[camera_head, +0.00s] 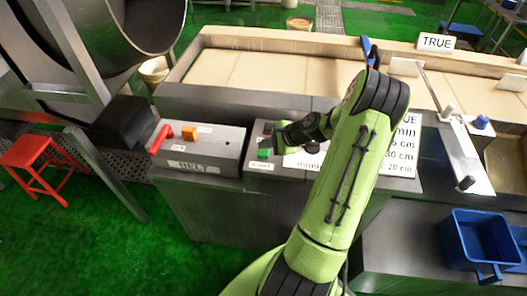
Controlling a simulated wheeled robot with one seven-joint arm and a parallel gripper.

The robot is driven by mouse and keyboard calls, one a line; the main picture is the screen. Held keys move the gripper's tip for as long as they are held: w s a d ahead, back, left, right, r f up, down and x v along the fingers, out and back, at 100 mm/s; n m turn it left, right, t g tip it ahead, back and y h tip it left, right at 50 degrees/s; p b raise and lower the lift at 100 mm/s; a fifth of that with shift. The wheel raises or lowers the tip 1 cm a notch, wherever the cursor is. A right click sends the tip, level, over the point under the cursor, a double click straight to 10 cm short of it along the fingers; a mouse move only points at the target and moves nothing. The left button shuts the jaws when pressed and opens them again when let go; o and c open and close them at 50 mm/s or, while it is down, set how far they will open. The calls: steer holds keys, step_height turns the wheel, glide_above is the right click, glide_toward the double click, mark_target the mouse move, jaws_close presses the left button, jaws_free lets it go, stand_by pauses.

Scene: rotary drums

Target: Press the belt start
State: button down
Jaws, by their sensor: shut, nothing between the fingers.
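A grey control box marked BELT (190,150) stands left of centre on a steel cabinet. A red lever (160,139) and an orange knob (189,133) are on its top. To its right, a second panel has a green button (264,153) with a small white label (261,167) in front, too small to read. My gripper (282,138) is over this second panel, just right of the green button and close to it. It is shut and empty; its tips are dark and small here, and I cannot tell whether they touch anything. My green arm hides part of the panel.
A large steel drum (120,30) stands at upper left. A red stool (38,160) is on the green floor at left. A blue bin (480,240) sits at lower right.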

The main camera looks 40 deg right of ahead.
mark_target(266, 153)
steer(key=shift+f, duration=0.45)
steer(key=shift+f+b, duration=0.5)
steer(key=shift+f, duration=0.05)
stand_by(0.7)
steer(key=shift+r, duration=0.15)
steer(key=shift+r+p, duration=0.85)
steer(key=shift+p, duration=0.05)
step_height(266, 153, up, 5)
steer(key=p, duration=0.4)
steer(key=shift+r, duration=0.15)
steer(key=shift+f, duration=0.2)
